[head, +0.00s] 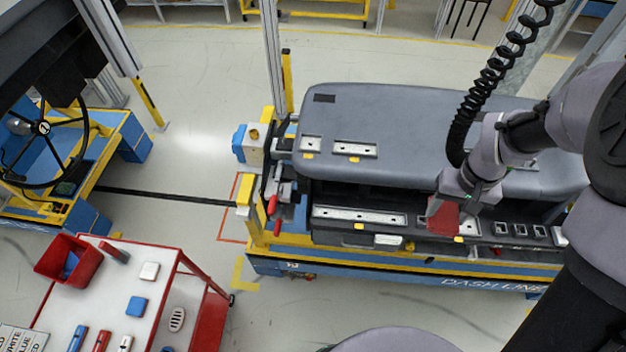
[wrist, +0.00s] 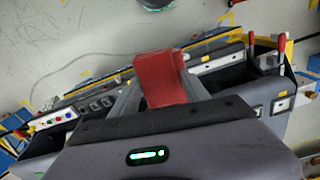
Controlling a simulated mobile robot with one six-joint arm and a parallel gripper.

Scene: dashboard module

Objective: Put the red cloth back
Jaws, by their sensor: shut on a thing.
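The red cloth (head: 443,217) hangs from my gripper (head: 450,198) above the front ledge of the dashboard module (head: 430,115). In the wrist view the red cloth (wrist: 162,80) is held between the two fingers of my gripper (wrist: 158,90), and it covers much of the space between them. My gripper is shut on it. I cannot tell whether the cloth touches the ledge. The white-topped cart (head: 105,325) with red rails stands at the lower left, far from my gripper.
On the cart are a red bin (head: 68,262) with something blue inside, a white pad (head: 149,271), a blue pad (head: 136,306) and several small tools. A yellow and blue carrier (head: 350,255) supports the module. Open floor lies between module and cart.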

